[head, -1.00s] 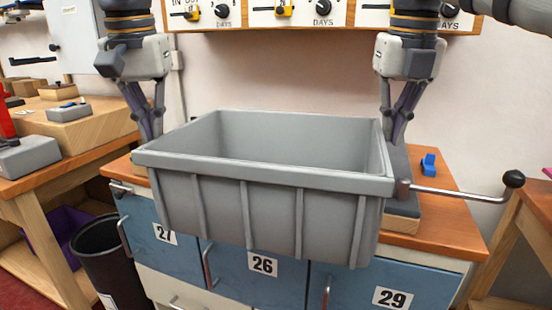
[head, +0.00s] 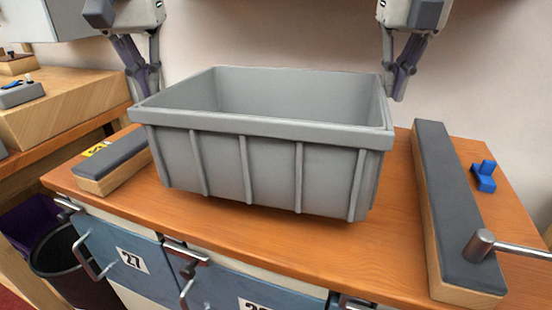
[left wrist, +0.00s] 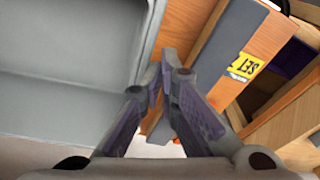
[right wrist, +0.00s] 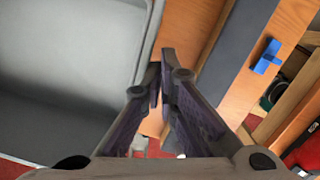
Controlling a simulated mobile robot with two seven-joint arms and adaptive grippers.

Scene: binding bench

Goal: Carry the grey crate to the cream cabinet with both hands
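The grey crate (head: 275,150), open-topped and empty, is level over the wooden top (head: 260,240) of the cream cabinet (head: 140,298). I cannot tell whether its base touches the top. My left gripper (head: 148,92) is at the crate's left rim and my right gripper (head: 397,95) at its right rim. In the left wrist view the fingers (left wrist: 163,75) are nearly closed at the crate's edge (left wrist: 148,50). The right wrist view shows the same with the right fingers (right wrist: 162,75) at the opposite edge (right wrist: 150,40). The exact contact is partly hidden by the fingers.
Grey-topped wooden blocks stand left (head: 115,165) and right (head: 445,200) of the crate, with narrow free strips between. A blue piece (head: 484,176) lies far right. A metal lever (head: 510,246) sticks out at right. Blue fronts with handles (head: 90,255) face me.

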